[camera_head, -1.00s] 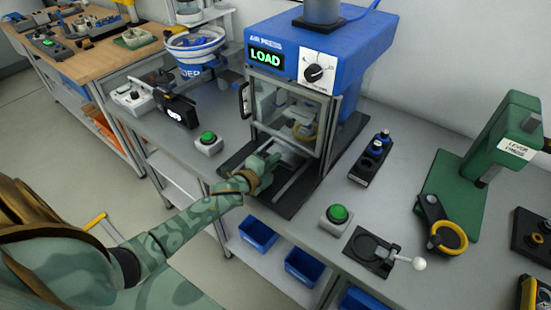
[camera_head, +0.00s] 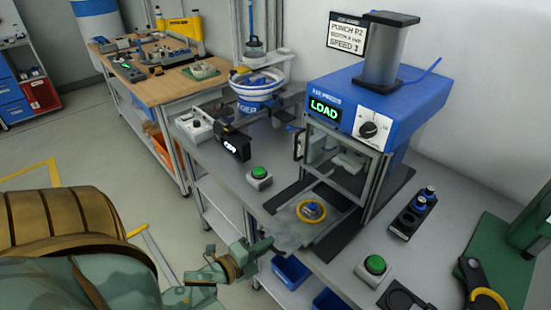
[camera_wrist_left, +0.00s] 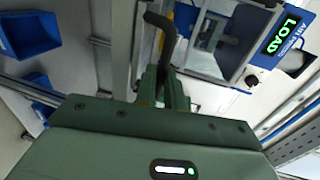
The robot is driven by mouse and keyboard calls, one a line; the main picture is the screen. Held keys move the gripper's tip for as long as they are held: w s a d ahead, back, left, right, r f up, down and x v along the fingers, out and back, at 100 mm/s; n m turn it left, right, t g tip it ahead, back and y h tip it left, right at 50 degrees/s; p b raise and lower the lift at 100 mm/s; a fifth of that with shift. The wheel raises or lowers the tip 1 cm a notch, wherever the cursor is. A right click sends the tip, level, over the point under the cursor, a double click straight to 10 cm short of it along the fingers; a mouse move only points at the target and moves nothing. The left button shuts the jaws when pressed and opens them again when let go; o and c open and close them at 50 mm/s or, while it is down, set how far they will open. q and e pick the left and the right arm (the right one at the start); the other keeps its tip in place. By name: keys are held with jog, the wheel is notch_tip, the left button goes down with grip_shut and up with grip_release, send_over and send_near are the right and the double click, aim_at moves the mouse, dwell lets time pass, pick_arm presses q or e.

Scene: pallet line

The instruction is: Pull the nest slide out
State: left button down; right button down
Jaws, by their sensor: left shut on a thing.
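The air press (camera_head: 350,100) is blue and shows LOAD on its display (camera_head: 325,108). Its nest slide (camera_head: 288,232) sticks out of the frame's front, towards the bench's front edge. A yellow ring-shaped nest (camera_head: 325,221) with a blue part (camera_head: 312,210) in it lies on the slide. My left gripper (camera_head: 262,247) is at the slide's front end. In the left wrist view its green fingers (camera_wrist_left: 165,85) are shut on a dark bent handle (camera_wrist_left: 160,22). The handle is hidden behind the gripper in the head view. My right gripper is out of view.
Green push buttons stand left (camera_head: 259,175) and right (camera_head: 374,268) of the press. A black holder (camera_head: 410,218) with blue-topped parts is on the right. A feeder bowl (camera_head: 258,85) stands behind, left. Blue bins (camera_head: 290,270) hang below the bench front.

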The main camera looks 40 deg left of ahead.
pick_arm(q)
jog(key=shift+s+a+f, duration=0.1)
jog(key=shift+s, duration=0.6)
jog(key=c, duration=1.5)
grip_release()
jog(key=shift+s, duration=0.2)
jog(key=shift+w, duration=0.1)
jog(key=v, duration=1.6)
jog(key=shift+s, duration=0.35)
